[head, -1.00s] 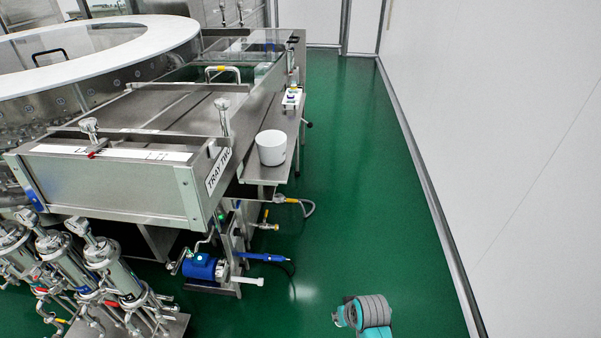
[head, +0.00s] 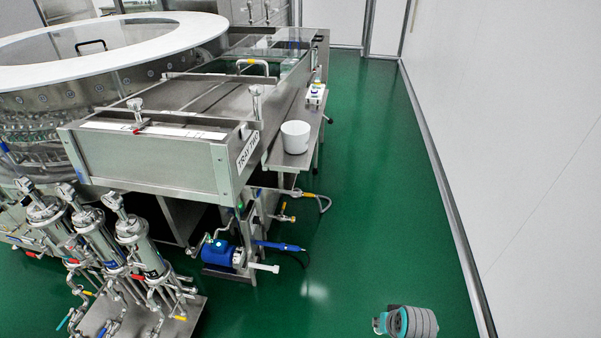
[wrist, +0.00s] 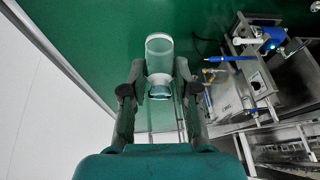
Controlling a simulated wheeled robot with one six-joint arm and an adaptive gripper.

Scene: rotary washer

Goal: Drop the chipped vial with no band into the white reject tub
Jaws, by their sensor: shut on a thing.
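A clear glass vial (wrist: 159,55) is held between the two fingers of my gripper (wrist: 160,88) in the wrist view. No coloured band shows on it, and I cannot make out a chip. The white reject tub (head: 295,137) stands upright on a narrow steel side shelf in the head view, well ahead of my arm. The inside of the tub is mostly hidden by its wall. In the head view only a grey and teal part of my arm shows at the bottom right; the fingers and vial are not visible there.
A steel tray unit labelled TRAY TWO (head: 165,160) stands left of the tub. A small white device (head: 316,94) sits further back on the side shelf (head: 290,160). A blue motor (head: 217,252) and pipes are below. Green floor (head: 365,190) is clear up to the white wall (head: 520,130).

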